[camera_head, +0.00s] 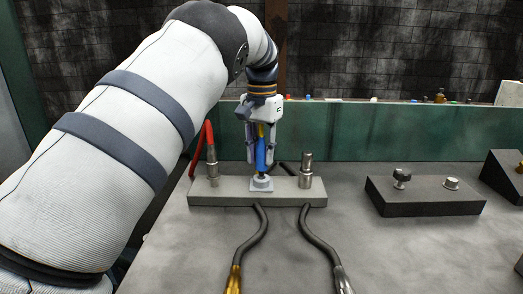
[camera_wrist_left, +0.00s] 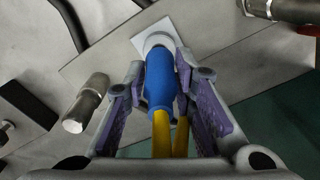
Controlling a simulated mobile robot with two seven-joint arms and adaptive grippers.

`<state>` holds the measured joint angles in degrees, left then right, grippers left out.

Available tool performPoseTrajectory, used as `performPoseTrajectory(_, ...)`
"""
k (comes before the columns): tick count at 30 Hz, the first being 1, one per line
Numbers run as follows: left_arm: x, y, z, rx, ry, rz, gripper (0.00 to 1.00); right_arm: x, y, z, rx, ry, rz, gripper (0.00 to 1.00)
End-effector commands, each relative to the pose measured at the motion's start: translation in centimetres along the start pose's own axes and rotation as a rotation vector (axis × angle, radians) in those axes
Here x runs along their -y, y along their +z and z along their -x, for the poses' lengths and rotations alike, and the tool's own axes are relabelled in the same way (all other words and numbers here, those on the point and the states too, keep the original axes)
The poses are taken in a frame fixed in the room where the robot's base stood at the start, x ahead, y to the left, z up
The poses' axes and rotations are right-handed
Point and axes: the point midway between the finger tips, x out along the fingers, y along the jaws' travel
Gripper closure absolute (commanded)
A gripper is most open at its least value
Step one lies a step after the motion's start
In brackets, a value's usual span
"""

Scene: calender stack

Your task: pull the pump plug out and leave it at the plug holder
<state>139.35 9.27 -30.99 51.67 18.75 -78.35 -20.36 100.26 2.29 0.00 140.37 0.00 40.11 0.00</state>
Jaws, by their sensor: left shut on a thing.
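The plug is blue (camera_head: 261,156) with a yellow cable and points down at a small pale square socket plate (camera_head: 262,185) in the middle of a grey block (camera_head: 225,195). My left gripper (camera_head: 262,150) is shut on the plug from above. In the left wrist view the blue plug (camera_wrist_left: 160,80) lies between the two purple-padded fingers, and its front end meets a white collar on the pale plate (camera_wrist_left: 178,28). I cannot tell how deep the plug sits, or which part is the plug holder. My right gripper is not in view.
Metal fittings stand at the block's left (camera_head: 212,163) and right (camera_head: 306,172), close to the gripper. Dark hoses run forward. A dark box with knobs (camera_head: 425,197) sits right. The front right tabletop is clear.

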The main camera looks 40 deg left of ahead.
Motion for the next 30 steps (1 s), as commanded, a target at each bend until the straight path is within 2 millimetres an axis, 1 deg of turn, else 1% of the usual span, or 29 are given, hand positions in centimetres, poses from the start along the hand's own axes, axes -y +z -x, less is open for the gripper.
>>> performPoseTrajectory(30,0.0,0.0,-2.2,0.0,0.0,0.0,1.0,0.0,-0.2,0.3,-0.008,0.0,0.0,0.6)
